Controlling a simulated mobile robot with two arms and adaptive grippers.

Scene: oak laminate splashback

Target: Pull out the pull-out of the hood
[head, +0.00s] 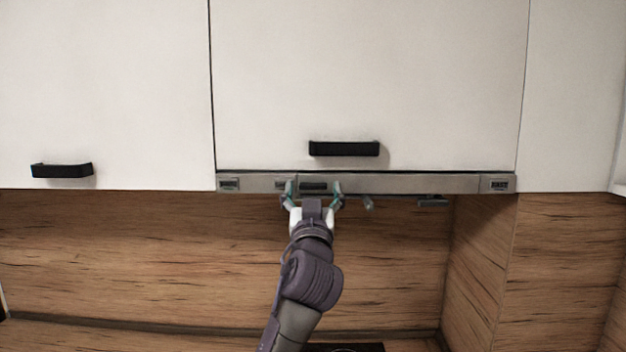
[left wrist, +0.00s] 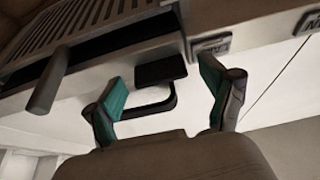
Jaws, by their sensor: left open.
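The hood's pull-out (head: 420,184) is a grey metal strip under the middle white cabinet door, with small dark labels on its front. My left gripper (head: 314,187) is at this strip, left of its middle, with its teal-padded fingers spread apart. In the left wrist view the open fingers (left wrist: 166,98) stand on either side of a dark block (left wrist: 160,69) on the front of the pull-out (left wrist: 130,50). Nothing is clamped between them. Whether the fingertips touch the strip I cannot tell. My right gripper is not in view.
Black handles are on the middle cabinet door (head: 343,148) and the left cabinet door (head: 62,170). A slotted grille (left wrist: 75,35) and a grey peg (left wrist: 50,80) show on the hood's underside. The wooden splashback (head: 150,260) lies below, with free room in front.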

